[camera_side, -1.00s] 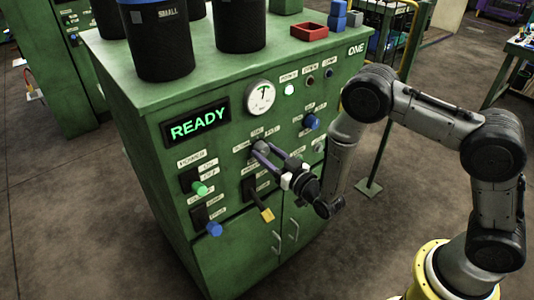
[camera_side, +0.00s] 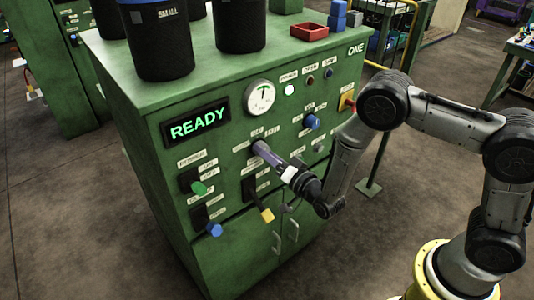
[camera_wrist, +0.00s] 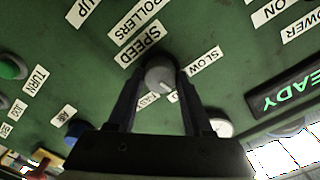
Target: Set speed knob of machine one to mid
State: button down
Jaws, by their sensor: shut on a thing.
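Machine one (camera_side: 330,85) is a green cabinet marked ONE. Its speed knob is a round grey knob (camera_wrist: 160,75) in the wrist view, with a light pointer mark near its lower edge. Labels SPEED and SLOW sit beside it; a third small label below is partly hidden by the fingers. My gripper (camera_wrist: 158,82) has one finger on each side of the knob and is shut on it. In the side view my gripper (camera_side: 262,150) reaches the front panel below the dial, and its fingers hide most of the knob.
A READY display (camera_side: 195,124) and a round dial (camera_side: 260,97) are on the panel. Dark bins (camera_side: 160,45) stand on top.

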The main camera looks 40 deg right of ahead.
jog(key=shift+m, duration=0.6)
jog(key=shift+c, duration=1.6)
grip_release()
jog(key=shift+s, duration=0.1)
jog(key=s, duration=1.3)
jog(key=shift+s, duration=0.35)
